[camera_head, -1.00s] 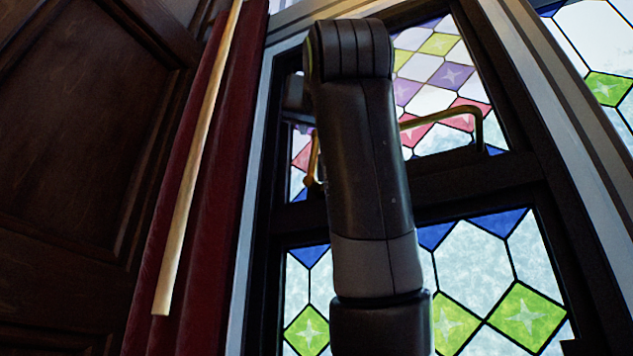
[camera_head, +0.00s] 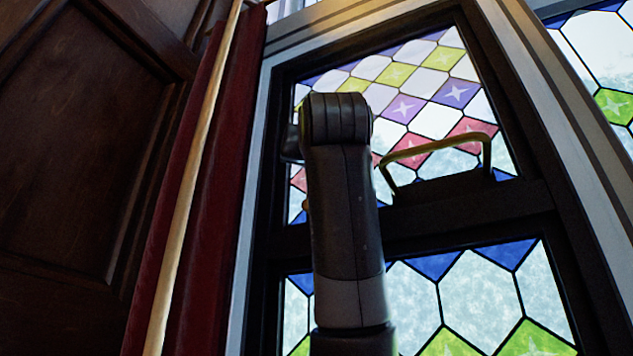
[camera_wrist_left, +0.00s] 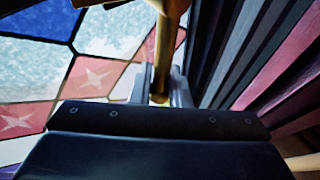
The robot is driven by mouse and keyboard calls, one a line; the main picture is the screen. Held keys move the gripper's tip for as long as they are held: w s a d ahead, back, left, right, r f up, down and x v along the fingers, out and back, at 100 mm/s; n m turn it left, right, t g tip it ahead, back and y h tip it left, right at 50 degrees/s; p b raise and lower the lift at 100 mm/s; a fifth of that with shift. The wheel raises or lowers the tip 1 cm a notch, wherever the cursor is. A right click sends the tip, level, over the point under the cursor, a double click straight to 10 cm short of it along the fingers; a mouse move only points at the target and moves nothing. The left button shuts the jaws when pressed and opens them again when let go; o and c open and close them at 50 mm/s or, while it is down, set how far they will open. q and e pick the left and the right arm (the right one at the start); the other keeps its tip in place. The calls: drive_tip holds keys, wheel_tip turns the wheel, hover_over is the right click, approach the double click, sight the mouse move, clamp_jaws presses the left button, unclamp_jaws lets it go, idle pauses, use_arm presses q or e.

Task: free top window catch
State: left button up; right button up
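The top window (camera_head: 425,120) has coloured diamond panes in a dark frame. A bent brass bar (camera_head: 432,147) stands on its lower rail, right of my left arm. A small brass bit (camera_head: 306,205) shows at the arm's left edge; the rest is hidden behind the arm. The head view hides my left gripper. In the left wrist view my left gripper (camera_wrist_left: 161,88) has its grey fingers close on both sides of a brass catch piece (camera_wrist_left: 170,35) and looks shut on it. My right gripper is in neither view.
A dark red curtain (camera_head: 215,190) with a pale wooden pole (camera_head: 192,170) hangs left of the window frame. Dark wood panelling (camera_head: 70,150) fills the far left. A lower stained-glass window (camera_head: 460,290) is below the rail, and another window stands at the right edge.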

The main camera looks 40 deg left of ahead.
use_arm(q)
clamp_jaws()
drive_tip(key=shift+a+r+n+g, duration=0.2)
drive_tip(key=shift+n+g, duration=0.1)
drive_tip(key=shift+n, duration=0.1)
drive_tip(key=shift+s+a+f+n+g+p, duration=0.2)
drive_tip(key=shift+a+n+g+p, duration=0.2)
drive_tip(key=shift+n, duration=0.2)
drive_tip(key=shift+d, duration=0.1)
drive_tip(key=shift+o, duration=2.3)
unclamp_jaws()
